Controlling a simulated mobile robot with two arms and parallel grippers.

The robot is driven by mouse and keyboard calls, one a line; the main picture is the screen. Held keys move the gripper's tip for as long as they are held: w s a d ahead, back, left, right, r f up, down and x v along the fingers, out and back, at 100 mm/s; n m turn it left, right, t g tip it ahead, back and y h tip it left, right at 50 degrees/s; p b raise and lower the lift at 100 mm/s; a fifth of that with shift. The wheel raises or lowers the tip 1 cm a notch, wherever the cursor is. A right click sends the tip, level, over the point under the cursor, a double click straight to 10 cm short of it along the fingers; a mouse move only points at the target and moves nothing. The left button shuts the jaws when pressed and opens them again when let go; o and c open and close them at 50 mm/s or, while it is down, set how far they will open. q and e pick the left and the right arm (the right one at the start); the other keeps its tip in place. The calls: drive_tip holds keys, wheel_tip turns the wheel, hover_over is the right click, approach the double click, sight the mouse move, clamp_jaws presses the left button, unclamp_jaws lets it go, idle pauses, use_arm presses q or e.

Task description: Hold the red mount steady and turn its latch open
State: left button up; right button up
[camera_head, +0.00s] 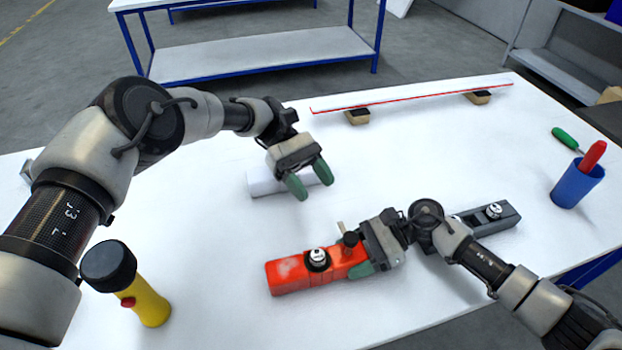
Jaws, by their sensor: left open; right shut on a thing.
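The red mount (293,276) lies on the white table in front of me, with a round black-and-silver knob on its top. A small brassy lever with a dark round base (349,241) stands at its right end; it may be the latch. My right gripper (366,262) is shut on the right end of the red mount and hides part of it. My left gripper (309,181) is open and empty, above the table behind the mount, with its green fingertips pointing down. It is apart from the mount and the lever.
A dark grey mount (487,221) lies right of my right gripper. A white cylinder (262,183) lies behind my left gripper. A yellow flashlight (147,303) stands front left. A blue cup (577,184) with a red-handled tool and a green screwdriver (566,139) are at right. A long white strip (410,94) rests on blocks behind.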

idle(0.4)
drive_tip(key=o, duration=1.1)
